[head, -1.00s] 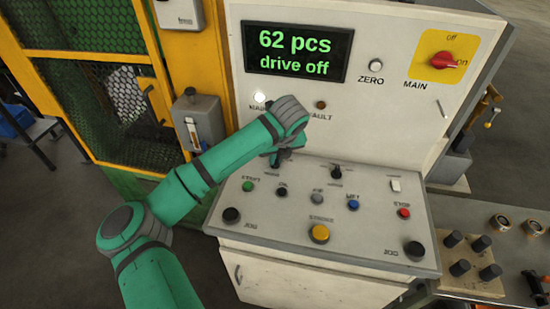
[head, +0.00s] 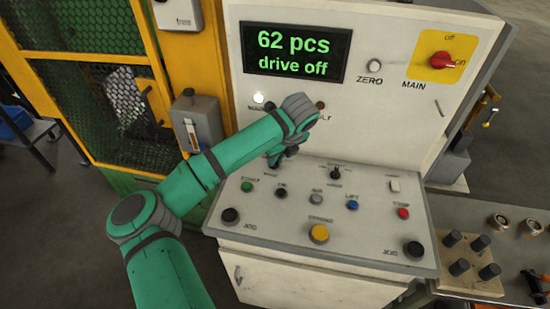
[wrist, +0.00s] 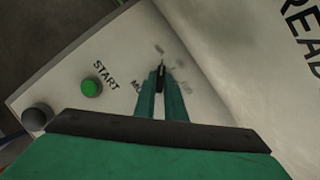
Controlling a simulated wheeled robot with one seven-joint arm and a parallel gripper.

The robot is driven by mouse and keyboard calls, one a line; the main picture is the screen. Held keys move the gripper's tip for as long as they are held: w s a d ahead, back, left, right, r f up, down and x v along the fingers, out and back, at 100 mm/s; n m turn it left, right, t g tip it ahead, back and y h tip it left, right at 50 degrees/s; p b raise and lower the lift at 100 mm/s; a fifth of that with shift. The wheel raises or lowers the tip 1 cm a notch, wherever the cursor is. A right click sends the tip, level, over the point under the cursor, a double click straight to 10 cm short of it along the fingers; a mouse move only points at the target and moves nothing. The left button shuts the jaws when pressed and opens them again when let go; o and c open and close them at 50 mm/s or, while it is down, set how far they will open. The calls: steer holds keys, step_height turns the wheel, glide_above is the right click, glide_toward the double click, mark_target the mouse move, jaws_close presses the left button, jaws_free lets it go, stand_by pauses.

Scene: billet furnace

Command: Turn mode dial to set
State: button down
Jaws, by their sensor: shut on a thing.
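The mode dial (wrist: 161,71) is a small black knob on the pale sloping console, seen in the wrist view. A label beginning "MO" is beside it, partly covered by a finger. My gripper (wrist: 161,84) has its two green fingers closed on the knob from either side. In the head view my gripper (head: 274,160) reaches down to the upper left of the console (head: 285,237), and my wrist hides the dial there. The marks around the dial are too blurred to read, so its setting cannot be told.
A second black dial (head: 335,174) stands to the right. The green START button (wrist: 91,87) lies near my fingers. Several other buttons fill the console, including a yellow one (head: 319,233). The display (head: 294,53) reads "62 pcs, drive off". The red main switch (head: 441,62) is upper right.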

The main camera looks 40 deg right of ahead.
steer(key=c, duration=1.8)
jaws_free()
steer(key=v, duration=1)
steer(key=shift+s+r, duration=0.25)
steer(key=shift+r, duration=0.1)
